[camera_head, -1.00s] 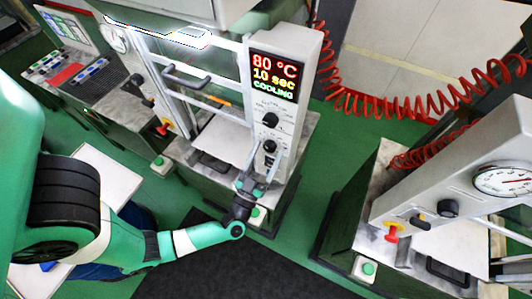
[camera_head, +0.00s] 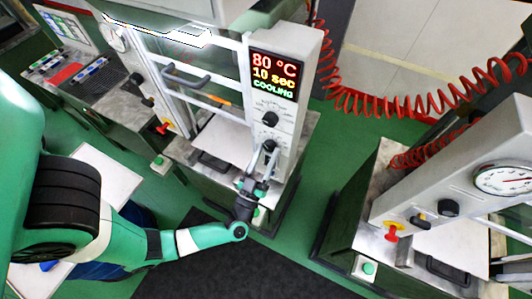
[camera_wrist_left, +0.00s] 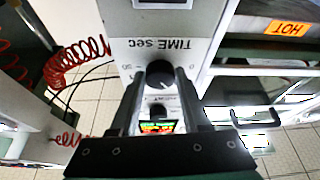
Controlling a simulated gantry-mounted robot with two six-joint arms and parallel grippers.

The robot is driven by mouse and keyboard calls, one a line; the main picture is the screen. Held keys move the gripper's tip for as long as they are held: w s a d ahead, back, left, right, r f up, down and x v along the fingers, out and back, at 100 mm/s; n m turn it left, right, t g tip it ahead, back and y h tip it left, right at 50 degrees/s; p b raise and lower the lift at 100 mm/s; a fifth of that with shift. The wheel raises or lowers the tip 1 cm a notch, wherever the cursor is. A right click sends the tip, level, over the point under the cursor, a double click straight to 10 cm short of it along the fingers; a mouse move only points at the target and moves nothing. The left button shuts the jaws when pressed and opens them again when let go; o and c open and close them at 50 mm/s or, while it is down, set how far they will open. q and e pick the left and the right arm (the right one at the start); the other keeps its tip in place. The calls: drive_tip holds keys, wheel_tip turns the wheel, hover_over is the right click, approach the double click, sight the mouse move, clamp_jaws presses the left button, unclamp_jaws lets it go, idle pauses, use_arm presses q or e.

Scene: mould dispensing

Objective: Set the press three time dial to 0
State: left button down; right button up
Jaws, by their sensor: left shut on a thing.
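The press in the middle has a panel (camera_head: 285,120) with a lit display (camera_head: 274,75) reading 80 °C, 10 sec and COOLING. Below it are an upper black dial (camera_head: 270,119) and the lower time dial (camera_head: 269,146). My left gripper (camera_head: 266,158) reaches up to the time dial from below, and its fingers are shut on it. In the left wrist view the time dial (camera_wrist_left: 161,74) sits between the two fingertips, by an upside-down "TIME sec" label (camera_wrist_left: 166,45). The fingers hide part of its scale, and I cannot read its setting. My right gripper is not in view.
Another machine (camera_head: 455,165) with a gauge and a red knob stands at the right, and a red coiled hose (camera_head: 400,105) hangs behind. Green floor lies between them.

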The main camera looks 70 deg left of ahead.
use_arm(q)
drive_tip(key=n+g, duration=0.1)
drive_tip(key=n, duration=0.2)
drive_tip(key=n+g+y, duration=0.1)
drive_tip(key=n+g, duration=0.1)
drive_tip(key=n, duration=0.2)
drive_tip(key=shift+w+d+r+y, duration=0.1)
drive_tip(key=shift+w+d+y, duration=0.1)
drive_tip(key=shift+y, duration=0.1)
drive_tip(key=n+g, duration=0.1)
drive_tip(key=n, duration=0.2)
drive_tip(key=n+g, duration=0.2)
drive_tip(key=n, duration=0.2)
drive_tip(key=shift+w+d+r, duration=0.1)
drive_tip(key=shift+r, duration=0.1)
drive_tip(key=shift+n, duration=0.3)
drive_tip(key=shift+c, duration=1.8)
unclamp_jaws()
drive_tip(key=shift+d, duration=0.1)
